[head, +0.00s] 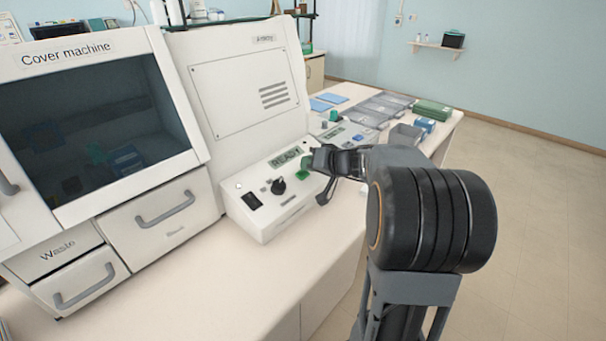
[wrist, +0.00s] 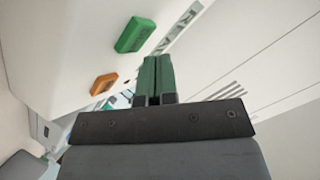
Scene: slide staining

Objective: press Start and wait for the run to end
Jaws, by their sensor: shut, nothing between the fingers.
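The white staining machine has a sloped control panel (head: 262,218) with a display reading READY (head: 286,159). A green button (head: 302,175) sits below the display; in the wrist view a green button (wrist: 135,35) lies beside a smaller orange button (wrist: 103,84). No button label is readable. My gripper (head: 308,161) is over the right end of the panel, close to the green button. In the wrist view its green fingertips (wrist: 157,62) are together and empty. They appear apart from the green button, which lies up and left of them.
A black knob (head: 278,186) and a black switch (head: 252,201) are on the same panel. The Cover machine (head: 176,110) with a Waste drawer (head: 45,250) stands at left. Trays (head: 380,106) and a green box (head: 432,110) lie on the bench behind. The front bench is clear.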

